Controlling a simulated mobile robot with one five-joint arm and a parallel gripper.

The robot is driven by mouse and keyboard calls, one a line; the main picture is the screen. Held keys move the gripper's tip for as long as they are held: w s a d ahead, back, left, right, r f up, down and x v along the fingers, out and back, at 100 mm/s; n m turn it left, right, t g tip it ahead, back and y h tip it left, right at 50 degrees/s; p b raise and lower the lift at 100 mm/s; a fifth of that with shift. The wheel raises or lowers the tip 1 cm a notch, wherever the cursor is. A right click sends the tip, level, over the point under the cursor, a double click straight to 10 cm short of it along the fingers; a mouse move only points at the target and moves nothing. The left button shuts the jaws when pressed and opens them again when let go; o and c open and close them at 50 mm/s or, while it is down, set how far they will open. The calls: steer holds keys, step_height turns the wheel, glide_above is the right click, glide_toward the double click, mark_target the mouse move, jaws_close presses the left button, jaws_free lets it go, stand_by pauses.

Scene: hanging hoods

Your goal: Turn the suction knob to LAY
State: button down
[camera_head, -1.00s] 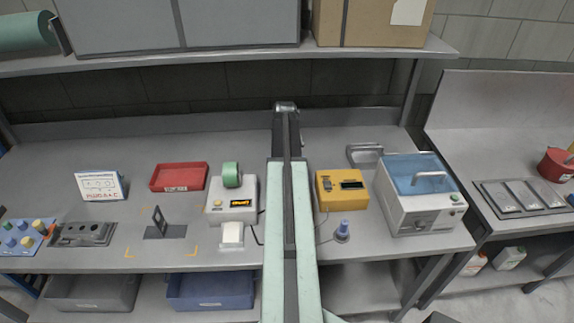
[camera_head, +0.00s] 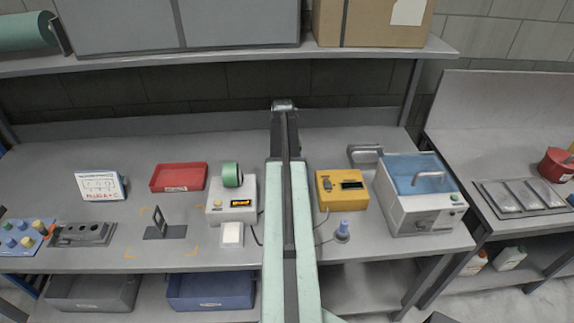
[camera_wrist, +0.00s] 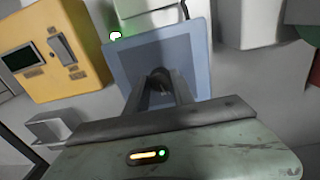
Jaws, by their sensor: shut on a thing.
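In the wrist view a blue-grey square panel (camera_wrist: 190,48) faces my gripper, with a small lit green mark (camera_wrist: 115,36) at its upper left corner. My gripper (camera_wrist: 160,85) is shut on a small dark part at the middle of this panel, which I take to be the suction knob. The fingers hide most of it, so I cannot read its pointer or the LAY mark. In the head view my arm covers the panel and my gripper.
A yellow box with a display (camera_head: 341,190) stands close beside the panel, also in the wrist view (camera_wrist: 50,55). A white printer with a green roll (camera_head: 231,203) is on the other side. A white blue-lidded machine (camera_head: 419,208) and red tray (camera_head: 180,177) are farther off.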

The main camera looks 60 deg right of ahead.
steer(key=shift+m, duration=0.8)
steer(key=shift+a, duration=0.1)
steer(key=shift+w, duration=0.1)
steer(key=c, duration=1.1)
jaws_free()
step_height(320, 180, up, 8)
steer(key=p, duration=0.8)
steer(key=shift+w, duration=0.1)
steer(key=shift+f, duration=0.15)
